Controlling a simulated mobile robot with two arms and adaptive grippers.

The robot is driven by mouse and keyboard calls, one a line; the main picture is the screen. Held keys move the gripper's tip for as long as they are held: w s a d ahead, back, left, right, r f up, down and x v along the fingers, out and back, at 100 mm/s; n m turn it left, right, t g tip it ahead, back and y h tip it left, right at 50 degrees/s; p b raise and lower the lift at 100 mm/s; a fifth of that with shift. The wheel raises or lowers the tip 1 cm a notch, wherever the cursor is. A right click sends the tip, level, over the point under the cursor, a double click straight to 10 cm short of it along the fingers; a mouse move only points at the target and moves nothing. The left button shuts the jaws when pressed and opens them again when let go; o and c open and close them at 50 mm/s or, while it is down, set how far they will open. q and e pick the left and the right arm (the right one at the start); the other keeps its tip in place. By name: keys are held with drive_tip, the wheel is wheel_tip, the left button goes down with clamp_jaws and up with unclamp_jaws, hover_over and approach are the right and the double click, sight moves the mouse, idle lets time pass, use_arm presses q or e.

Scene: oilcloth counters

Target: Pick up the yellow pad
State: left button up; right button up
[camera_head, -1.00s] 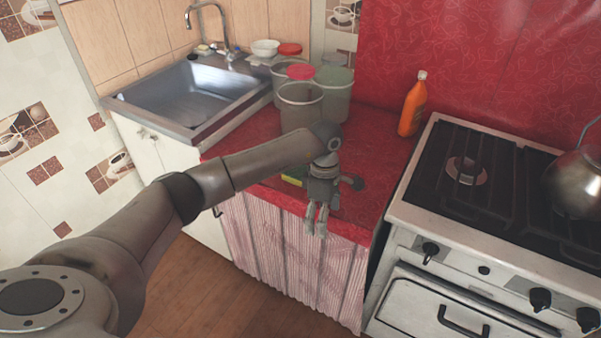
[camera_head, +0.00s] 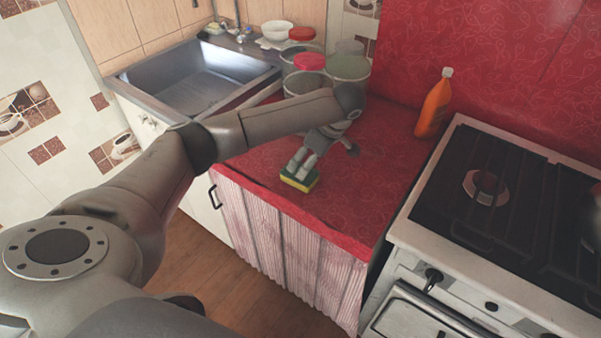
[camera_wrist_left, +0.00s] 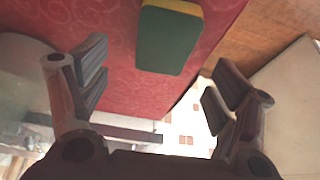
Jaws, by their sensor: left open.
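The yellow pad (camera_head: 299,178), a sponge with a green layer on top, lies on the red counter (camera_head: 380,170) near its front edge. In the left wrist view the pad (camera_wrist_left: 169,40) shows its dark green face, with a thin yellow edge, at the top centre. My left gripper (camera_head: 299,167) is open and empty, with its fingers pointing down at the pad. In the left wrist view its two fingers (camera_wrist_left: 156,82) stand wide apart, and the pad lies ahead of the gap between them. Whether a finger touches the pad I cannot tell. My right gripper is not in view.
Several buckets (camera_head: 349,72) stand at the back of the counter, partly behind my arm. An orange bottle (camera_head: 433,104) stands at the back right, beside the stove (camera_head: 470,200). A metal sink (camera_head: 195,80) is on the left. The counter right of the pad is clear.

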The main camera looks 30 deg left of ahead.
sight(311, 179)
use_arm(q)
drive_tip(key=shift+a+f, duration=0.2)
drive_tip(key=shift+f, duration=0.5)
drive_tip(key=x, duration=0.1)
drive_tip(key=p+x, duration=0.1)
drive_tip(key=x, duration=0.2)
drive_tip(key=shift+s+f, duration=0.2)
drive_tip(key=shift+s, duration=0.1)
drive_tip(key=shift+a+f, duration=0.15)
drive_tip(key=shift+f, duration=0.05)
drive_tip(key=shift+w+f, duration=0.1)
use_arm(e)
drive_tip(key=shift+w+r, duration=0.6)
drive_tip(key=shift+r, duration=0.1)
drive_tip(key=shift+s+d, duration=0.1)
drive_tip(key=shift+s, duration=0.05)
use_arm(q)
drive_tip(key=shift+f, duration=0.15)
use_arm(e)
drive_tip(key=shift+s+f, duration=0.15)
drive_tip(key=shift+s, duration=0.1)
use_arm(q)
drive_tip(key=shift+f, duration=0.1)
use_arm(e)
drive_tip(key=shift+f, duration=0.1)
